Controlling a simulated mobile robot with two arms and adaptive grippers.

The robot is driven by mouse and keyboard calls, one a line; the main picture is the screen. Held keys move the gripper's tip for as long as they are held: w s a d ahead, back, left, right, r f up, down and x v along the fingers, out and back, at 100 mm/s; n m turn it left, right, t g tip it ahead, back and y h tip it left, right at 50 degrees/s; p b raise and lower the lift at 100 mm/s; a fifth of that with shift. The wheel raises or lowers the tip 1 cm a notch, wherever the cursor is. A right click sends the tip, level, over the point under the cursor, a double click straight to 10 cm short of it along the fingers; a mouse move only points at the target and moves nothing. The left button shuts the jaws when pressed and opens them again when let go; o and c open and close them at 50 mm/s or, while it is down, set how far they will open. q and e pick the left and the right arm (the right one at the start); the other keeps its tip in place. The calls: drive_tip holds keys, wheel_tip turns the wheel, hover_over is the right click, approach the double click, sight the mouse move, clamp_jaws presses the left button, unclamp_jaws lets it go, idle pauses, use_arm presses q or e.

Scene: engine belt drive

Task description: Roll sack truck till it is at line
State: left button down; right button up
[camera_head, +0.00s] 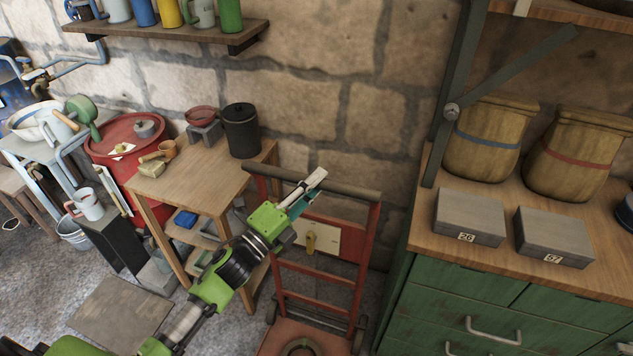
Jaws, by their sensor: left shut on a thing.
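The sack truck (365,245) has a red frame, rungs, small dark wheels and a dark crossbar handle at its top. It stands upright by the stone wall, in the lower middle of the head view. My left gripper (312,188) reaches up from the lower left and is shut on the handle bar near its middle. A light panel with a yellowish part hangs in the truck's frame behind my gripper. A dark ring (300,346) lies on the red foot plate, cut by the picture's bottom edge. I cannot make out a line on the floor. My right gripper is not in view.
A wooden table (215,182) with a black pot stands close on the truck's left. A green cabinet (465,312) stands close on its right, with sacks and grey boxes on top. A flat slab (120,312) lies on the grey floor at lower left.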

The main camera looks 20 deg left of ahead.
use_arm(q)
drive_tip(key=c, duration=1.9)
unclamp_jaws()
drive_tip(key=shift+s, duration=0.1)
drive_tip(key=v, duration=1.2)
